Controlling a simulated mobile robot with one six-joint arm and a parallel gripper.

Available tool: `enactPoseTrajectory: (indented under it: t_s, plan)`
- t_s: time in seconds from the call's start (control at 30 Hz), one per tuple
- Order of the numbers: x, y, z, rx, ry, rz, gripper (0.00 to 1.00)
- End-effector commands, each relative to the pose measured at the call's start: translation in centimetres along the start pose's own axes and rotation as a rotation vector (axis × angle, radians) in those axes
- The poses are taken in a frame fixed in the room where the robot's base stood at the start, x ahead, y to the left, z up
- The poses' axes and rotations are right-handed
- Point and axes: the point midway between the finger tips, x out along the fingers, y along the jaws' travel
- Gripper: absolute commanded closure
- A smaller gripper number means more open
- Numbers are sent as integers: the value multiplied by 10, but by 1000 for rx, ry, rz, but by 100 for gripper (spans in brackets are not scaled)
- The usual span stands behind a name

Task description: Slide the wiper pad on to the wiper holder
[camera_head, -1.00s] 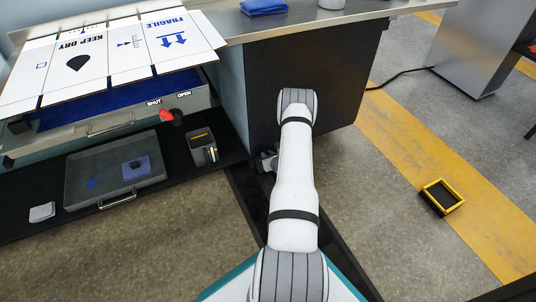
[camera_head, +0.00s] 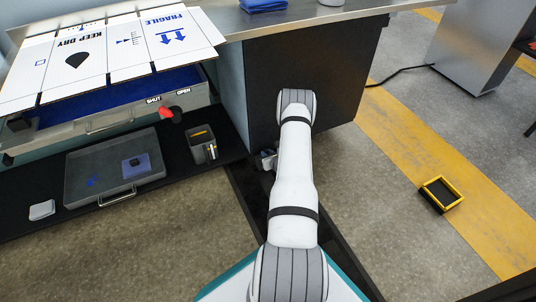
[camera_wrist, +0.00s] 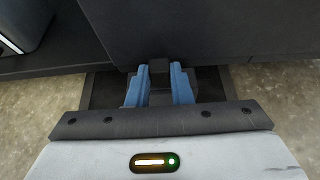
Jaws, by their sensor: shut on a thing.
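My gripper (camera_wrist: 158,88) shows blue fingers in the wrist view, shut on a small dark block (camera_wrist: 159,66) between the tips. The block looks like the wiper pad, but dark surroundings blur its outline. A dark flat panel lies just beyond the fingertips; whether pad and panel touch, I cannot tell. In the head view my arm covers most of the gripper, and only a small grey part (camera_head: 267,159) shows beside the dark cabinet. I cannot make out the wiper holder in either view.
The dark cabinet (camera_head: 300,75) stands close in front of my arm. At left are a grey tray (camera_head: 75,187), a small bin (camera_head: 203,151), a red knob (camera_head: 166,112) and a printed white board (camera_head: 100,65). A yellow-rimmed box (camera_head: 455,205) lies on open floor at right.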

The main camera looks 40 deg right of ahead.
Motion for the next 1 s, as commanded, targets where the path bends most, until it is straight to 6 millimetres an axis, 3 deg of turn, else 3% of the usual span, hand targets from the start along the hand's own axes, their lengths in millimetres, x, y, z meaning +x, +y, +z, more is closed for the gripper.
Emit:
enactPoseTrajectory:
  t_s: [0.4,0.43,0.7,1.0]
  plan:
    - [1,1,-3,0,1,1,100]
    - [1,1,-3,0,1,1,80]
    - [1,0,-2,0,1,1,58]
    - [-2,0,-2,0,1,0,55]
